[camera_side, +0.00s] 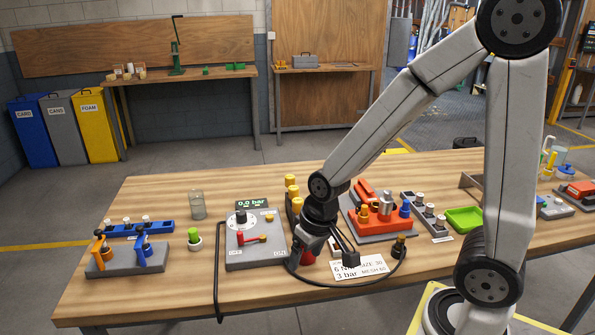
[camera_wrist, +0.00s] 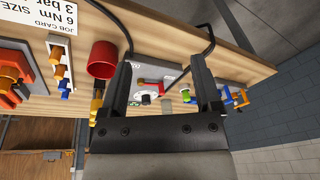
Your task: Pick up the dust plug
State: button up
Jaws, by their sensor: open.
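A red cup-shaped piece (camera_side: 308,258) sits on the bench beside the job card, partly hidden by my gripper. In the wrist view the red piece (camera_wrist: 103,58) shows its open round end, just outside the left finger. I cannot tell for certain whether it is the dust plug. My gripper (camera_side: 322,262) points down low over the bench, near the red piece. In the wrist view my gripper (camera_wrist: 162,62) is open, with nothing held between its fingers.
The grey panel (camera_side: 245,258) with its gauge and red lever stands left of my gripper. The job card (camera_side: 360,268) lies at the front. An orange tool station (camera_side: 375,220) stands behind right.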

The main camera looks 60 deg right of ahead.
jog(key=w+a+f+m+y, duration=0.1)
jog(key=w+m+y, duration=0.2)
jog(key=w+m, duration=0.6)
jog(key=m+t+y, duration=0.4)
jog(key=m+t, duration=0.5)
jog(key=m, duration=0.9)
send_over(196, 230)
jog(key=s+d, duration=0.3)
jog(key=f, duration=0.1)
jog(key=shift+g, duration=0.3)
jog(key=f, duration=0.8)
jog(key=shift+s+a, duration=0.15)
jog(key=shift+a, duration=0.1)
jog(key=shift+w+a+f, duration=0.1)
jog(key=shift+w+f, duration=0.1)
jog(key=shift+f, duration=0.1)
jog(key=shift+w+a+f, duration=0.2)
jog(key=shift+w+a, duration=0.1)
jog(key=shift+w, duration=0.2)
jog(key=shift+x, duration=2.9)
jog(key=shift+r, duration=0.1)
